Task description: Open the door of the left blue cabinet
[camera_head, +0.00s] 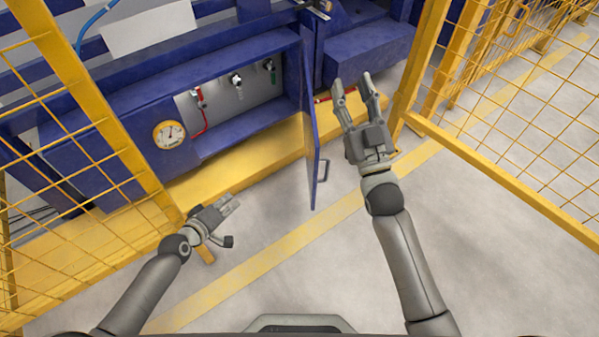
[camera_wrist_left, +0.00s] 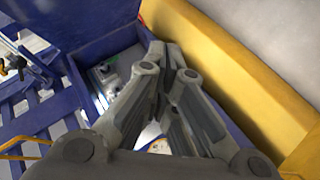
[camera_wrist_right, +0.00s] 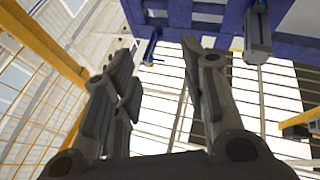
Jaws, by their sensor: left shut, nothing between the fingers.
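The left blue cabinet (camera_head: 120,140) stands open in the head view, with valves, a red hose and a gauge (camera_head: 169,134) showing. Its blue door (camera_head: 309,110) is swung outward, nearly edge-on to the camera, with a handle (camera_head: 322,171) on its right face. My left gripper (camera_head: 232,203) is shut and empty, low in front of the cabinet and apart from the door. The left wrist view shows its fingers (camera_wrist_left: 165,65) together. My right gripper (camera_head: 355,90) is open and empty, to the right of the door and apart from the handle.
A yellow mesh fence post (camera_head: 110,130) stands at the left, near my left arm. Another yellow fence (camera_head: 500,180) is at the right. A yellow base beam (camera_head: 230,160) runs below the cabinet. The grey floor (camera_head: 300,270) in front is clear.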

